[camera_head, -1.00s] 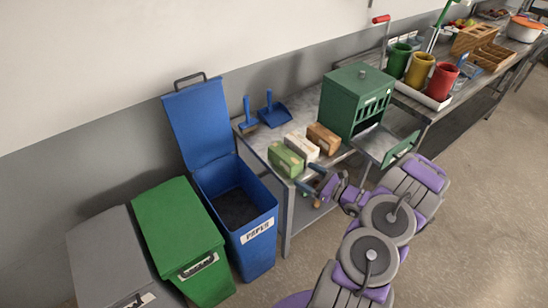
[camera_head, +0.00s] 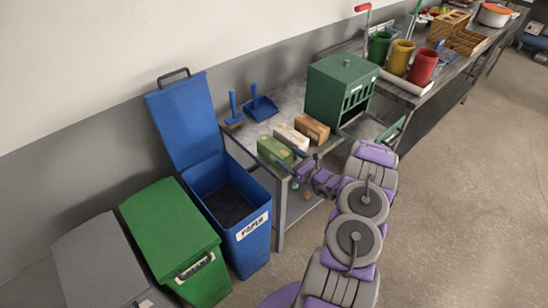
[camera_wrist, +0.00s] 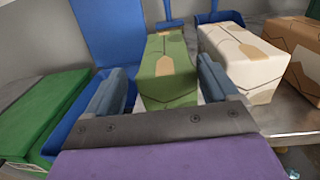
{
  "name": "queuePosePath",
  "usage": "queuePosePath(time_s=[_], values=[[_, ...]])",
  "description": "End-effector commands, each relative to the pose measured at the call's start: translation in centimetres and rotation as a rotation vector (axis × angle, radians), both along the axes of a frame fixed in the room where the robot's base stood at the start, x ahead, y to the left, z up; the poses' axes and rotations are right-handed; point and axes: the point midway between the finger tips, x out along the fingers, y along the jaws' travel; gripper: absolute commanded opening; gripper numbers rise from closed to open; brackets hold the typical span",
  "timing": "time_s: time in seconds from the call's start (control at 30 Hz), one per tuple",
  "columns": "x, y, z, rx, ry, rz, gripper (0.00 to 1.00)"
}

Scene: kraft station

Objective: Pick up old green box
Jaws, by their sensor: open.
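The old green box (camera_head: 274,151) sits on the front left of the metal table, first in a row of boxes. It also shows in the wrist view (camera_wrist: 168,75), with a tan patch on its top. My gripper (camera_wrist: 160,88) is open, with one finger on each side of the green box's near part in the wrist view. Whether the fingers touch the box I cannot tell. In the head view my gripper (camera_head: 290,164) is right at the box's near side.
A white box (camera_head: 291,138) and a brown box (camera_head: 312,129) stand just right of the green box. A green slatted cabinet (camera_head: 338,92) is behind them. An open blue bin (camera_head: 226,205) stands left of the metal table (camera_head: 282,205). Blue dustpan (camera_head: 262,106) lies behind.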

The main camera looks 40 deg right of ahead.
Motion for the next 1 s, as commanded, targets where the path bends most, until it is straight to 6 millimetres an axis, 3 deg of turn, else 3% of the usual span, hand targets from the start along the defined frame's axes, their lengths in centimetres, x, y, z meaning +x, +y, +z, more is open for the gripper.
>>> queuePosePath(time_s=[0.27, 0.7, 1.0], values=[[1.5, -0.1, -0.3, 0.003, -0.001, -0.001, 0.87], [5.8, 0.9, -0.3, -0.005, -0.003, 0.001, 0.87], [6.2, 0.5, -0.4, 0.004, -0.002, -0.002, 0.87]])
